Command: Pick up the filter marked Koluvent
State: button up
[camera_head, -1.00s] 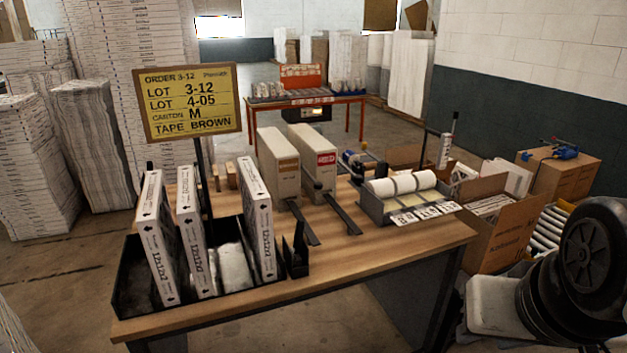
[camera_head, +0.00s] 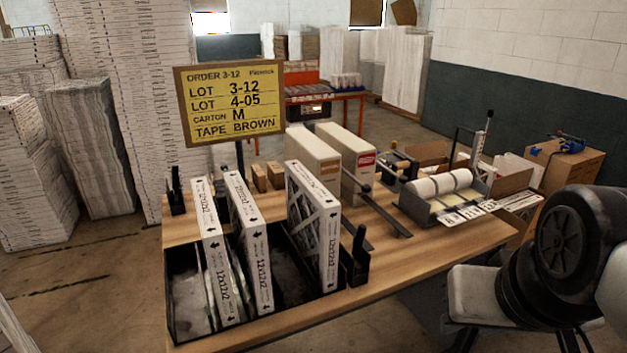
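Three white-edged filters stand upright in a black rack (camera_head: 182,330) on the wooden table (camera_head: 440,262). They are the left filter (camera_head: 212,250), the middle filter (camera_head: 250,243) and the right filter (camera_head: 316,222). The left and middle ones stand close together; a wider gap lies before the right one. Their edges read 12x12x2 with black arrows. I cannot read the name Koluvent on any of them. My gripper is not in view; a dark and pale part of my arm (camera_head: 565,255) shows at the right edge.
A yellow order sign (camera_head: 230,103) stands behind the rack. Behind the filters are a tan-labelled carton (camera_head: 313,160) and a red-labelled carton (camera_head: 346,168). A tray with white rolls (camera_head: 440,186) stands at the right. The table's front right is clear. Tall stacks (camera_head: 120,100) stand at the left.

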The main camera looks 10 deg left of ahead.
aim_at(210, 231)
jog(key=j, duration=2.05)
jog(key=i, duration=0.05)
